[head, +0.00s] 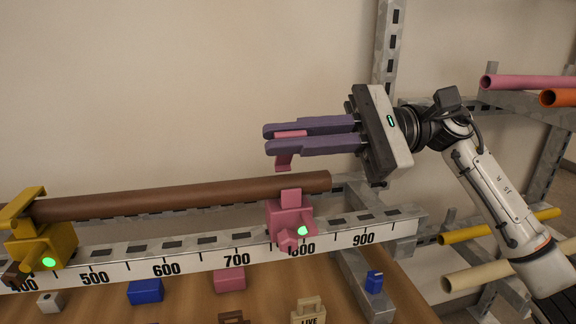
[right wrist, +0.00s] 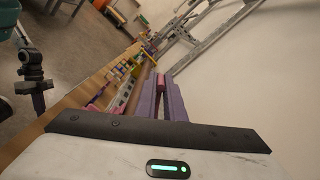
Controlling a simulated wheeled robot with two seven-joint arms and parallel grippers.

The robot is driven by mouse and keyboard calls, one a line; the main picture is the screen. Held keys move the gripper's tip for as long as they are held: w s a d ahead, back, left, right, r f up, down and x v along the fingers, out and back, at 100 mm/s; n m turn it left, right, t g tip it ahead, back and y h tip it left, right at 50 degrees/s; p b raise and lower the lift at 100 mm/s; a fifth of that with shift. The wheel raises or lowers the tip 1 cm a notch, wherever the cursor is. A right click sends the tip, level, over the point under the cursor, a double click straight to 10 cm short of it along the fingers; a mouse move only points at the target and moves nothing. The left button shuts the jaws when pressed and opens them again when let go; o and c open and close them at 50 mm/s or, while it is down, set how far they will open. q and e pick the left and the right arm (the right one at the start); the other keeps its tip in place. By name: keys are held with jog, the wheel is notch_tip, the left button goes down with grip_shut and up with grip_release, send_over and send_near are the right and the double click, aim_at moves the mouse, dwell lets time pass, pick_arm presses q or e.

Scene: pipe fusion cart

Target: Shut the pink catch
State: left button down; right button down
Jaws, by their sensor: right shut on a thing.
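The pink clamp body (head: 290,222) sits on the numbered rail, between the 700 and 900 marks, with a short post on top and a lit green light on its front. My right gripper (head: 268,140) is above it, its two purple fingers pointing left and shut on a pink piece (head: 284,160). A gap shows between this piece and the clamp's post, and I cannot tell whether the two are joined. The piece also shows between the fingers in the right wrist view (right wrist: 160,83).
A brown pipe (head: 180,197) runs along behind the rail (head: 200,261). A yellow clamp (head: 42,245) with a green light stands at the left. Pipe racks stand at the right. The air left of my gripper is clear.

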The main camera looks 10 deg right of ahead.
jog(key=shift+s+f+n+b, duration=0.2)
jog(key=shift+f+n+b, duration=0.2)
jog(key=shift+f+b, duration=0.25)
jog(key=s+n+b, duration=0.1)
jog(key=n+b, duration=0.1)
jog(key=b, duration=0.2)
jog(key=shift+f, duration=0.1)
pick_arm(q)
jog(key=shift+w+d+f+h+b, duration=0.15)
jog(key=shift+w+d+f+b, duration=0.15)
jog(key=shift+d+f, duration=0.25)
jog(key=shift+w+d+f+h+b, duration=0.15)
jog(key=shift+w+d+f, duration=0.15)
jog(key=shift+f, duration=0.45)
pick_arm(e)
jog(key=shift+s+n, duration=0.25)
jog(key=shift+n, duration=0.15)
